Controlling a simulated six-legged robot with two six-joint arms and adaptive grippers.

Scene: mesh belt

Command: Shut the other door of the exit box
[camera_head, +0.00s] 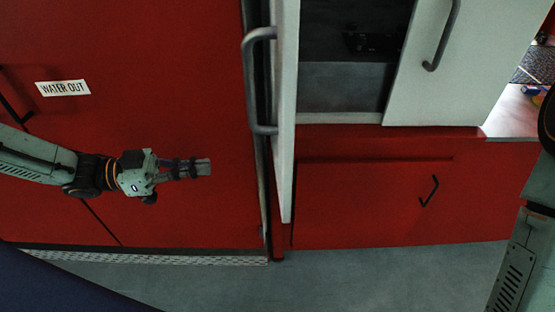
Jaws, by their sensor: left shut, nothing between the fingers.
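The exit box (345,77) shows at the upper middle, with a dark opening between two pale doors. Its left door (286,120) stands swung out and is seen nearly edge-on, with a grey bar handle (253,80) on its left side. Its right door (462,75) lies across the right part of the opening and looks shut or nearly so; it has a dark handle (441,36). My left gripper (208,167) is shut and empty, in front of the red panel, left of the open door and apart from it. My right gripper's fingers are not in view.
A red lower panel (370,200) with a small handle (429,191) lies under the box. Grey floor (370,275) shows below. Part of my right arm is at the right edge.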

